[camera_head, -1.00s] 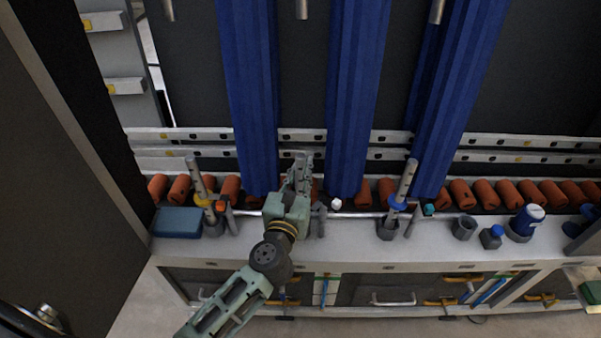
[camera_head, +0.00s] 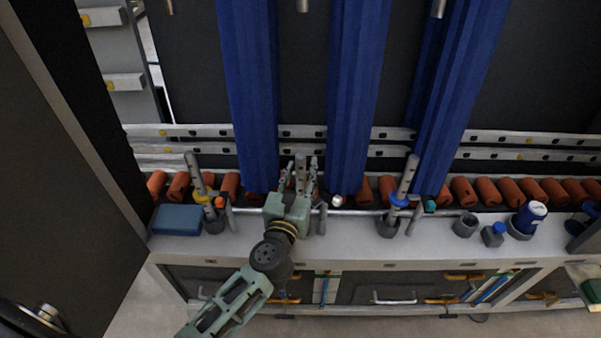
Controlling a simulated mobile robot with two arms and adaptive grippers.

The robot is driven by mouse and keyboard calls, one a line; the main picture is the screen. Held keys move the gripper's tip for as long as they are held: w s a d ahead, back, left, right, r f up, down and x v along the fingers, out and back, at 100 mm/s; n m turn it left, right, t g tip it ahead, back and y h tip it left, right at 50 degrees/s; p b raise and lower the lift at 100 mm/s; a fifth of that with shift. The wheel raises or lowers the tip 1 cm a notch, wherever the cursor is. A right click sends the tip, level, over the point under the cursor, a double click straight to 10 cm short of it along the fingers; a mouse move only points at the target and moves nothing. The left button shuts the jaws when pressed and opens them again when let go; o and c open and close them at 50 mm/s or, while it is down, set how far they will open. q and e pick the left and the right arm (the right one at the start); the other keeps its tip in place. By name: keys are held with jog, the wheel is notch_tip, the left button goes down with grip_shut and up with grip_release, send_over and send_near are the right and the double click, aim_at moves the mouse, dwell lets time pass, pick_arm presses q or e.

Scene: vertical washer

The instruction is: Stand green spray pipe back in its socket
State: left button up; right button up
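My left gripper (camera_head: 300,178) is in the middle of the washer's front ledge, fingers pointing away from me. A grey perforated pipe (camera_head: 300,168) shows upright between its spread fingers, with a small gap seeming to show on each side. Its ring colour and foot are hidden behind the gripper, so I cannot confirm that it is the green spray pipe or see how it sits in a socket. A yellow-ringed pipe (camera_head: 194,172) stands in a dark socket (camera_head: 213,225) at left. A blue-ringed pipe (camera_head: 407,178) stands in another socket (camera_head: 388,229) at right. My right gripper is not in view.
Blue hanging strips (camera_head: 247,90) and orange rollers (camera_head: 465,191) lie behind the ledge (camera_head: 340,243). A blue box (camera_head: 177,220) is at left. A grey cup (camera_head: 464,226), small bottle (camera_head: 493,235) and blue canister (camera_head: 528,219) stand at right. A dark door (camera_head: 60,190) fills the left side.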

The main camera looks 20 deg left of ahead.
pick_arm(q)
jog(key=shift+o, duration=0.2)
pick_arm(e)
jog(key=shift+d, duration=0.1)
pick_arm(q)
jog(key=shift+s, duration=0.1)
jog(key=shift+s+f, duration=0.1)
jog(key=shift+s, duration=0.1)
jog(key=s, duration=0.7)
jog(key=shift+s+d, duration=0.25)
jog(key=shift+d, duration=0.05)
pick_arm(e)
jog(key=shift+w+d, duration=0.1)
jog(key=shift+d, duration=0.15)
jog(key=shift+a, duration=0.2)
